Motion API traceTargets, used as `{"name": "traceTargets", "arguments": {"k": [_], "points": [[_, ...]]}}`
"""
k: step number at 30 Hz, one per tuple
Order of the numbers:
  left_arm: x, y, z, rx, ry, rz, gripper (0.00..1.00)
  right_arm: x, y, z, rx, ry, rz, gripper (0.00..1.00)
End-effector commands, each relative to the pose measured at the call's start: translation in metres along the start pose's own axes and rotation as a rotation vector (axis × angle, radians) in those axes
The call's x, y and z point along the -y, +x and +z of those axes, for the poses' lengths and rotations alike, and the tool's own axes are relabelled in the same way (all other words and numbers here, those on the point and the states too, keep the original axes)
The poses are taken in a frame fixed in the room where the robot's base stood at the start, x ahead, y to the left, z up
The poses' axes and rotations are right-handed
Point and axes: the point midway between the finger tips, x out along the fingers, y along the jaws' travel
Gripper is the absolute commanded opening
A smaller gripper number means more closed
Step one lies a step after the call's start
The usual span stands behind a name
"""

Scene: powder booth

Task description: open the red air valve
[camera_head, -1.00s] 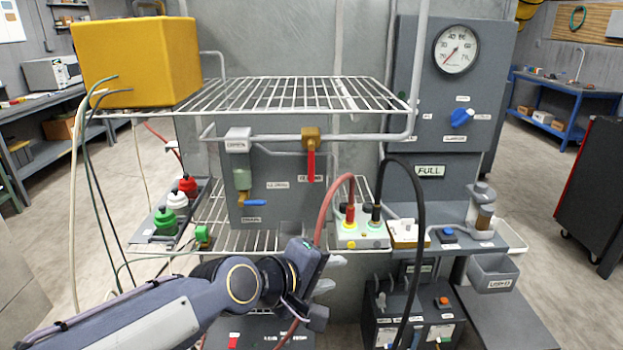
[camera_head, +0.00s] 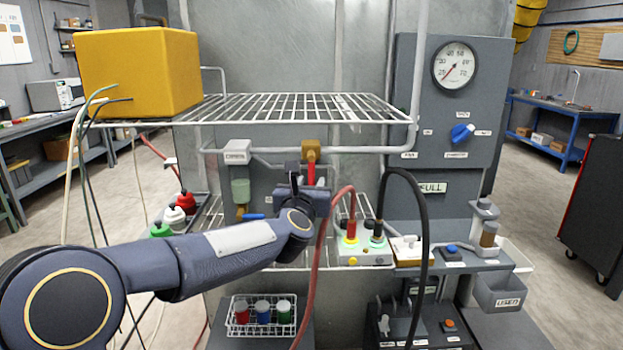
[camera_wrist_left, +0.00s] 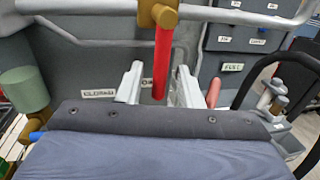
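The red valve handle (camera_head: 311,174) hangs straight down from a brass valve body (camera_head: 311,149) on the grey pipe. In the left wrist view the red handle (camera_wrist_left: 162,60) runs down between my two pale fingers. My left gripper (camera_wrist_left: 157,88) is open, with one finger on each side of the handle and visible gaps beside it. In the head view my left gripper (camera_head: 308,180) is in front of the lower handle and hides part of it. Handle labels behind are partly covered. My right gripper is not in view.
A wire shelf (camera_head: 300,105) with a yellow box (camera_head: 138,72) is above. A blue-handled valve (camera_head: 253,216) is left of my gripper. A red hose (camera_head: 322,240) and black hose (camera_head: 425,230) rise close on the right. A pressure gauge (camera_head: 455,65) is at upper right.

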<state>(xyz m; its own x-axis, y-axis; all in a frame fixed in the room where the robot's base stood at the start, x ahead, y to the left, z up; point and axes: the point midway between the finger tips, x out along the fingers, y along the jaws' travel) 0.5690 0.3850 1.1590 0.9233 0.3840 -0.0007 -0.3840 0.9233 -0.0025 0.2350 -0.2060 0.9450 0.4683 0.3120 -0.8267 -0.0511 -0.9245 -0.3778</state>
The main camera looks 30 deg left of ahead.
Motion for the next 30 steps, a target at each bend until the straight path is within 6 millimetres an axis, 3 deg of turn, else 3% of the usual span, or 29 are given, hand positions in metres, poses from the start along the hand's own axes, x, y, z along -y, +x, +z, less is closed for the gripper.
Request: {"name": "traceTargets", "arguments": {"k": [6,14,22,30], "points": [[0.0,0.019,0.0,0.0,0.001,-0.001,0.33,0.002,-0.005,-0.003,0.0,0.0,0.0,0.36],[0.0,0.02,0.0,0.001,0.002,-0.001,0.33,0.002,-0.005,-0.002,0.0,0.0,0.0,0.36],[0.0,0.02,0.0,0.0,0.002,-0.001,0.0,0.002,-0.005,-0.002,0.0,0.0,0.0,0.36],[0.0,0.02,0.0,0.0,0.003,-0.001,0.0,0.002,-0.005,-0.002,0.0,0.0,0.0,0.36]]}}
